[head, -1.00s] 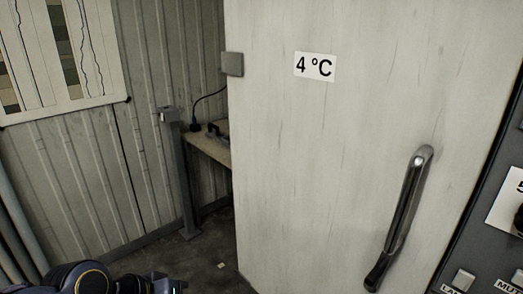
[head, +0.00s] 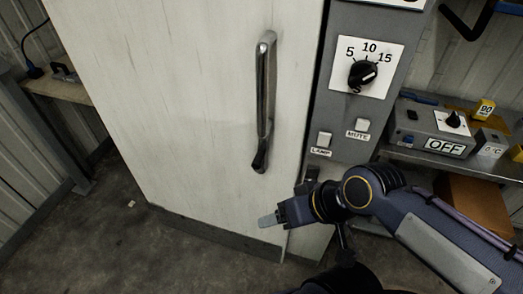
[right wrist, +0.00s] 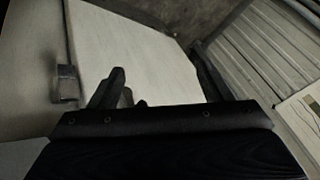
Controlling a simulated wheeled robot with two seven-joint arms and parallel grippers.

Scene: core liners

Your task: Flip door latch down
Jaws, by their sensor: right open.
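The white door (head: 205,110) fills the left and middle of the head view, with a long chrome handle (head: 265,105) standing upright on it. A small dark grey block (head: 311,174) sits at the door's right edge, just above my right gripper and partly covered by it. It may be the latch; its position cannot be told. My right gripper (head: 268,220) points left in front of the lower door, below the handle, open and empty. In the right wrist view, its dark fingers (right wrist: 160,88) stand apart, and a grey block (right wrist: 66,84) shows at a seam to their left.
A grey control panel right of the door carries a dial (head: 362,74), a lamp switch (head: 324,140) and a mute switch (head: 362,126). A metal shelf (head: 430,160) with an instrument box (head: 432,125) stands at the right.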

